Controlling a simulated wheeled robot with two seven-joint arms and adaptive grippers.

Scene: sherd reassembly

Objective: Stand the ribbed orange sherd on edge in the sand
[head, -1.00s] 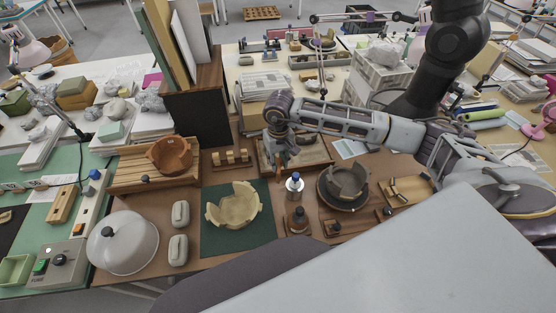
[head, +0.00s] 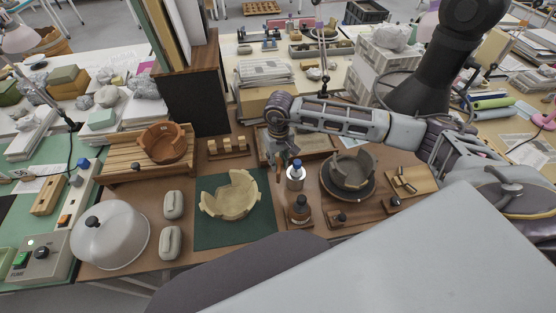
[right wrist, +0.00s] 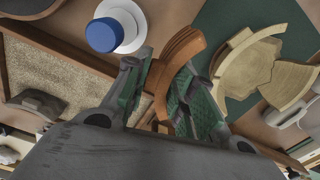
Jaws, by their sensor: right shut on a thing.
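My right gripper (head: 276,158) is at the left end of the sand tray (head: 325,155) in the head view. In the right wrist view its fingers (right wrist: 172,98) are shut on the ribbed orange sherd (right wrist: 182,50), a curved piece that sticks out beyond the fingertips. The sherd appears to be off the sand, beside the tray's wooden rim. The sand (right wrist: 60,68) shows at the left of the wrist view, with a dark grey sherd (right wrist: 40,104) on it. The arm hides much of the tray in the head view. My left gripper is not in view.
A blue-capped bottle (head: 295,175) stands just in front of the tray. A pale partial bowl (head: 231,196) sits on a green mat (head: 215,236). A grey bowl (head: 352,170) is at the right, an orange bowl (head: 163,143) on a slatted rack at the left.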

